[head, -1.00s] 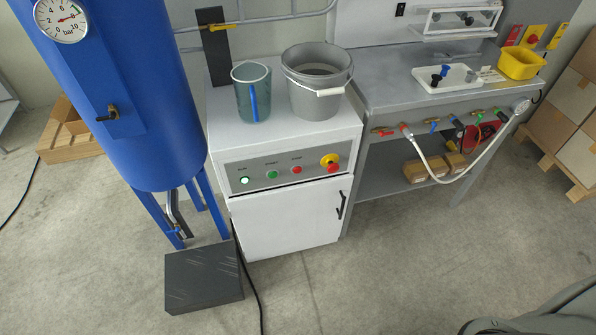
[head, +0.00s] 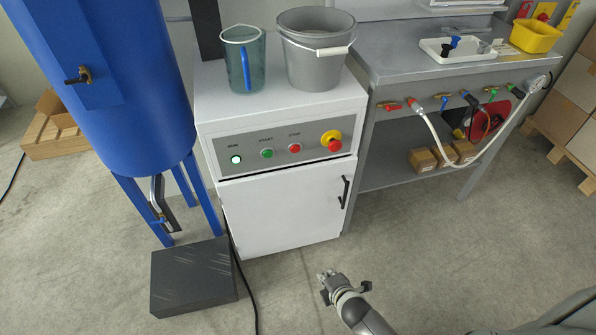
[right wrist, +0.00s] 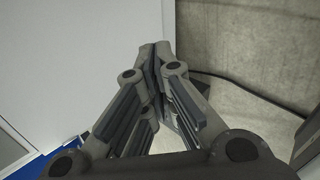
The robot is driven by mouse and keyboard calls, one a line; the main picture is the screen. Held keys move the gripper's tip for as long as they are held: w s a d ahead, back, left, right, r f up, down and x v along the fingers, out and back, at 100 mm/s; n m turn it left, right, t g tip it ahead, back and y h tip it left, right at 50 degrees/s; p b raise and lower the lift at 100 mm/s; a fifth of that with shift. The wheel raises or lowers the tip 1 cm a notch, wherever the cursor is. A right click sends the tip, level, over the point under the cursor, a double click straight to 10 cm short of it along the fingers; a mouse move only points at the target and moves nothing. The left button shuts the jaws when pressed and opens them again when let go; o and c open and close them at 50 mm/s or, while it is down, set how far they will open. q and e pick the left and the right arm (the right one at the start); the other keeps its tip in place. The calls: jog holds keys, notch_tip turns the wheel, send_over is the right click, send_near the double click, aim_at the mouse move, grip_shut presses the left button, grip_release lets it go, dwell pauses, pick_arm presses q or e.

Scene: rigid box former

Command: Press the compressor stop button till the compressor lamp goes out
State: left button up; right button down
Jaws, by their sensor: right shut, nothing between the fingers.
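The compressor cabinet (head: 280,214) is white with a grey control panel on its upper front. On the panel, the lamp (head: 236,159) marked RUN glows white-green. To its right are a green START button (head: 267,153) and the red STOP button (head: 294,148). A larger red mushroom knob on a yellow base (head: 332,141) is at the panel's right. My right gripper (head: 326,276) is in front of and below the cabinet, well apart from the buttons. In the right wrist view its fingers (right wrist: 156,52) are shut and empty, near the white cabinet surface (right wrist: 80,55). My left gripper is out of view.
A jug (head: 244,60) and a grey bucket (head: 315,50) stand on the cabinet. A blue tank (head: 120,110) is at left, with a dark block (head: 193,278) and a black cable on the floor. A workbench with a hanging hose (head: 440,140) is at right.

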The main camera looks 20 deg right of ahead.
aim_at(296, 153)
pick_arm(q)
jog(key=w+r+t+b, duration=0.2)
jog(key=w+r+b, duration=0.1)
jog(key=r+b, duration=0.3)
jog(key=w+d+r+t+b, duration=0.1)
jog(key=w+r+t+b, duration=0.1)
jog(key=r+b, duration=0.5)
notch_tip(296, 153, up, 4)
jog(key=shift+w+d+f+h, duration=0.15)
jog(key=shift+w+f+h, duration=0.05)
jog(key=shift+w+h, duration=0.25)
pick_arm(e)
jog(key=w+r+n+t, duration=0.3)
jog(key=w+r+n, duration=0.1)
jog(key=r, duration=0.4)
jog(key=w+a+r+n+t, duration=0.1)
jog(key=w+r+n+t, duration=0.2)
jog(key=r+n, duration=0.3)
jog(key=w+a+r+n+t, duration=0.1)
jog(key=w+r+n+t, duration=0.2)
jog(key=r+n, duration=0.3)
notch_tip(296, 153, up, 5)
jog(key=shift+w, duration=0.8)
jog(key=shift+a, duration=0.1)
